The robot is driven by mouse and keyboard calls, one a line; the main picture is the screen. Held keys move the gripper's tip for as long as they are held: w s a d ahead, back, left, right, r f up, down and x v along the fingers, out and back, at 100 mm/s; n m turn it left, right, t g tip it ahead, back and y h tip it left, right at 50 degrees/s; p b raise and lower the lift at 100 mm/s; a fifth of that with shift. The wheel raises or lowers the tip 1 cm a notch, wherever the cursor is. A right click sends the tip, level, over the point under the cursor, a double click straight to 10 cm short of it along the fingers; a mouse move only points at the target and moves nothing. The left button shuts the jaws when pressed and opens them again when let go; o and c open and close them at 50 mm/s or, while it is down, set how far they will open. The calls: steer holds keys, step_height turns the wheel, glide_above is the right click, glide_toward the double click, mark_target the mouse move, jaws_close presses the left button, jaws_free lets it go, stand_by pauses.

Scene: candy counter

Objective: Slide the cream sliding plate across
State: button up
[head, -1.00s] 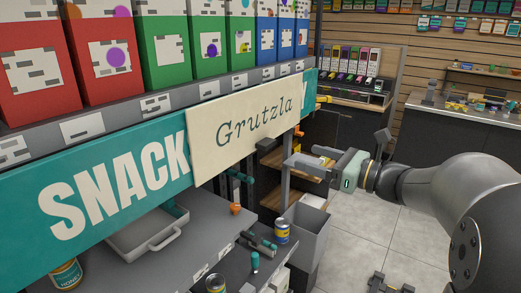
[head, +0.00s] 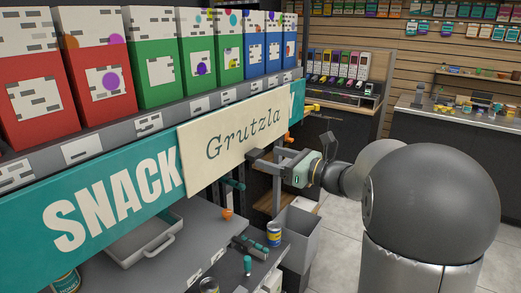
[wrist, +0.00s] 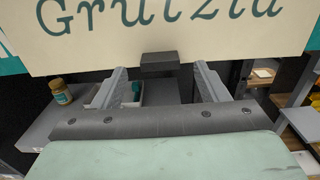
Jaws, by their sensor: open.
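The cream sliding plate (head: 232,139), lettered "Grutzla", hangs over the teal SNACK sign (head: 100,213) and covers part of its lettering. In the wrist view the plate (wrist: 100,50) fills the top. My gripper (head: 262,158) is at the plate's lower right edge in the head view. In the wrist view my gripper (wrist: 160,72) is open, its two fingers apart just below the plate's lower edge. A dark grey block (wrist: 160,62) sits at that edge between the fingers. I cannot tell whether the fingers touch anything.
Red, green and blue boxes (head: 155,60) stand on the shelf above the sign. Below it are a grey tray (head: 132,240), a yellow-and-blue can (head: 274,234) and a grey bin (head: 300,238). A jar (wrist: 60,92) stands at left in the wrist view. Open floor lies to the right.

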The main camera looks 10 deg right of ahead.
mark_target(260, 154)
steer(key=shift+p+x, duration=0.35)
steer(key=shift+x, duration=1.85)
